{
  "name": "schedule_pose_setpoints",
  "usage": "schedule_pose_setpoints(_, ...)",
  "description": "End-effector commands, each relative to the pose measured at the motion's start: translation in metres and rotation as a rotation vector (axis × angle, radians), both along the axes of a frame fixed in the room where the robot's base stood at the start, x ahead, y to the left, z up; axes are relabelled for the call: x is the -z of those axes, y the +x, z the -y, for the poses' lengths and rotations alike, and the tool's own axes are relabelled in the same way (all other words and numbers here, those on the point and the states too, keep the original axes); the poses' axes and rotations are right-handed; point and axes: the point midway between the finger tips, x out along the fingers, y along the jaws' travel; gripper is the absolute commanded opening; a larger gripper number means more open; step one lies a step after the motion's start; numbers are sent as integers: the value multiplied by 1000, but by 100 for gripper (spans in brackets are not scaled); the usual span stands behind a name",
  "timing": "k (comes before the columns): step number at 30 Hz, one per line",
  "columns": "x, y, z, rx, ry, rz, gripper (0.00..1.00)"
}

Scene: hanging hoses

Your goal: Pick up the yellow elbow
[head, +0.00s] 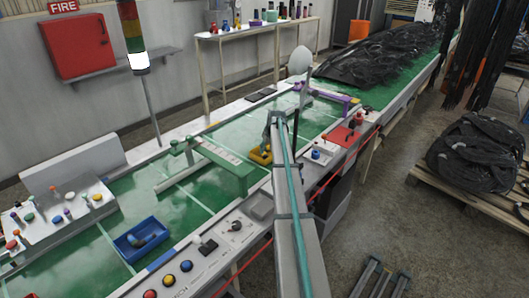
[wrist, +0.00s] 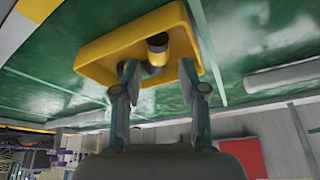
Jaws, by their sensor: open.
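The yellow elbow (wrist: 158,43) lies in a yellow tray (wrist: 100,58); its yellow collar shows, with a grey part below it. The tray also shows in the head view (head: 257,157) on the green belt, partly behind my arm, and there the elbow is too small to make out clearly. My gripper (wrist: 160,70) is open in the wrist view. Its two fingers reach toward the tray's near rim, one on each side of the elbow in the picture. Nothing is held between them. I cannot tell the depth between the fingertips and the elbow.
A blue tray (head: 142,238) with a dark elbow stands nearer on the belt. A green frame (head: 228,174) stands left of the yellow tray, and a purple one (head: 325,93) beyond it. A button console (head: 60,222) is at the left.

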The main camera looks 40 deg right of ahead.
Motion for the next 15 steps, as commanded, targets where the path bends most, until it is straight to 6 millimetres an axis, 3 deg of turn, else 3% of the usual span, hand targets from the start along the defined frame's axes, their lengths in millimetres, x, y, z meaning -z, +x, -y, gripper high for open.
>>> schedule_pose_setpoints(8,16,8,3,-1,0,-1,42)
schedule_pose_setpoints(15,45,20,7,-1,1,-2,42)
